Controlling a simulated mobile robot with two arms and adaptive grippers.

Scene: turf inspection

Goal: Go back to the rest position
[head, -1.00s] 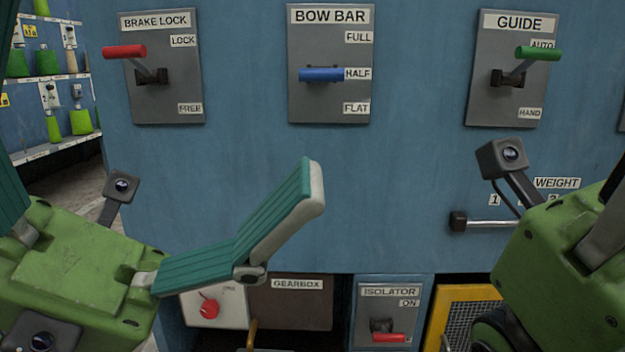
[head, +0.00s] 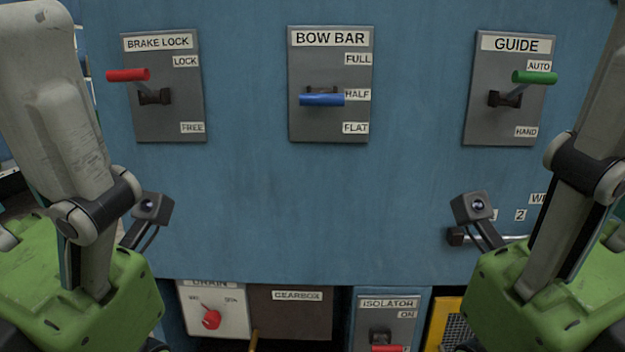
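My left gripper (head: 82,225) stands at the left edge of the head view, its green body low and a grey finger pointing up. My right gripper (head: 572,190) stands at the right edge in a similar pose, partly cut off by the frame. The second finger of each is mostly hidden or out of frame, so the gap between fingers does not show. Both grippers are in front of the blue panel (head: 300,210), one on each side. No held object shows in either.
The panel carries a red brake lock lever (head: 128,75) by LOCK, a blue bow bar handle (head: 321,99) near HALF and a green guide lever (head: 534,77) near AUTO. Below are a red drain knob (head: 211,320) and a red isolator lever (head: 388,348). The middle is clear.

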